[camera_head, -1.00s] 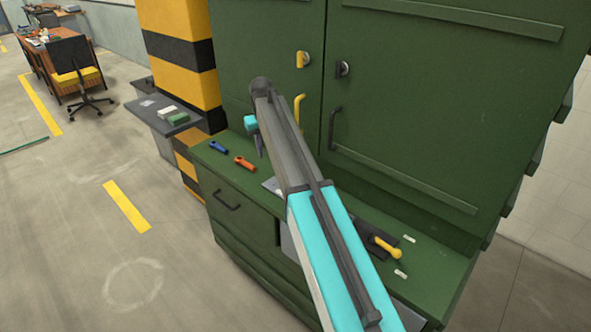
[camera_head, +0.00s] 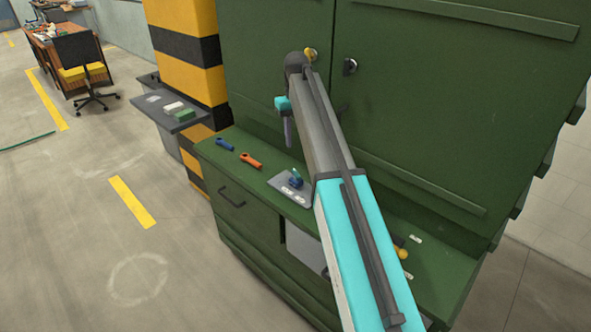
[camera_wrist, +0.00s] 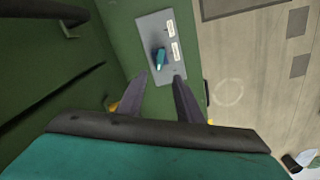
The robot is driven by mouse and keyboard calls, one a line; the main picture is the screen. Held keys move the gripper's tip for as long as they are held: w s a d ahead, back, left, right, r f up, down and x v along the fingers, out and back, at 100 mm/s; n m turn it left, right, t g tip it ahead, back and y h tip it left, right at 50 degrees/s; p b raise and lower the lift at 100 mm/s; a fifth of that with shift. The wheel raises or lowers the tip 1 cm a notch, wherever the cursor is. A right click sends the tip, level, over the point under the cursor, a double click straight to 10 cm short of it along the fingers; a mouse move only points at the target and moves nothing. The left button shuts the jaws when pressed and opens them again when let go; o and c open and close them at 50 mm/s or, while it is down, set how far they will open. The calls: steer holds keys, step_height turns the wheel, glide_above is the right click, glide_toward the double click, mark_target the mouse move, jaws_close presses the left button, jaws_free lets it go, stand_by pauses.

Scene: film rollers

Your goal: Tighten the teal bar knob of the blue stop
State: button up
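The blue stop (camera_head: 296,181) with its small teal bar knob (camera_wrist: 161,59) stands on a grey plate (camera_head: 279,184) on the green ledge. The wrist view shows the plate (camera_wrist: 150,28) from above, with the knob just beyond the space between my fingertips. My gripper (camera_wrist: 160,77) is open and empty, its two dark fingers apart. In the head view my gripper (camera_head: 288,142) hangs above the ledge, up and slightly left of the stop, apart from it. My forearm hides part of the ledge there.
A blue handle (camera_head: 225,144) and an orange handle (camera_head: 251,160) lie left on the ledge. A yellow knob (camera_head: 402,253) shows right of my arm. The tall green cabinet (camera_head: 450,110) rises behind. A grey shelf (camera_head: 150,105) with small blocks is at the left.

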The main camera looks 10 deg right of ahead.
mark_target(296, 173)
steer(key=shift+f+b, duration=4.05)
steer(key=shift+f, duration=2.65)
jaws_close()
